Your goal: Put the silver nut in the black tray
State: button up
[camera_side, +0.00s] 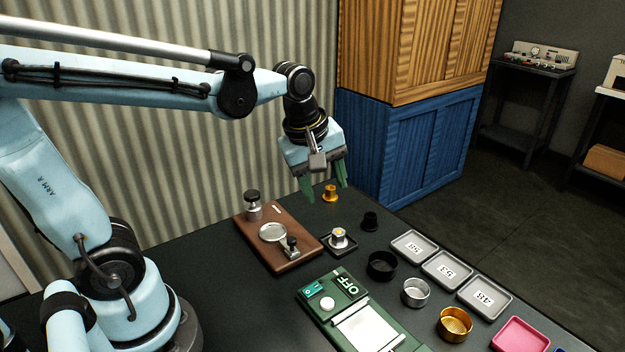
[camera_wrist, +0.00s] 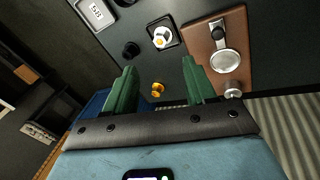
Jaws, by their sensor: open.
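The small square black tray (camera_side: 325,247) lies on the dark table beside the brown board; it also shows at the top of the wrist view (camera_wrist: 176,42). The silver nut (camera_side: 338,240), with a yellowish top, sits inside this tray, and it shows in the wrist view (camera_wrist: 160,33) too. My gripper (camera_side: 325,190) is open and empty, pointing down above the far part of the table. Its two green fingers (camera_wrist: 159,66) are spread apart in the wrist view. The tray lies beyond the fingertips there, and nothing is between the fingers' pads.
A gold nut (camera_side: 330,194) stands near the gripper, and a black nut (camera_side: 370,221) stands right of the tray. The brown board (camera_side: 285,262) carries metal fittings.

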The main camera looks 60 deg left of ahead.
jog(key=s+m+t, duration=0.1)
jog(key=m, duration=0.4)
jog(key=s+f+m+t, duration=0.1)
jog(key=s+m, duration=0.1)
jog(key=m, duration=0.3)
jog(key=s+d+f+m+t, duration=0.1)
jog(key=s+m, duration=0.1)
jog(key=m, duration=0.2)
jog(key=shift+s+m+t, duration=0.25)
jog(key=shift+m+t, duration=0.15)
